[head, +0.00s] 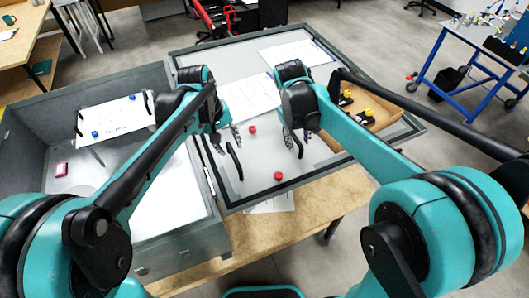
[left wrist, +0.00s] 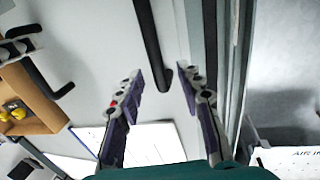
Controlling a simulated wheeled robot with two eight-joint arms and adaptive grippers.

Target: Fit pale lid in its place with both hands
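A pale grey flat surface (head: 262,155) lies under my grippers and looks like the pale lid; its edges are hard to tell from the grey-framed bench. Two red knobs (head: 278,176) and two black bar handles, left (head: 235,162) and right (head: 298,146), show on it. My left gripper (head: 228,139) is open just above the left handle; in the left wrist view its fingers (left wrist: 162,84) stand apart either side of the handle's end (left wrist: 150,40). My right gripper (head: 294,137) appears open at the right handle. Neither visibly clamps a handle.
A deep grey open case (head: 205,240) stands at left, with a white labelled panel (head: 112,118) bearing blue knobs and black handles. A wooden tray (head: 385,112) with yellow-topped parts lies right of my right gripper. Paper sheets (head: 245,97) lie behind. A blue trolley (head: 450,55) stands far right.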

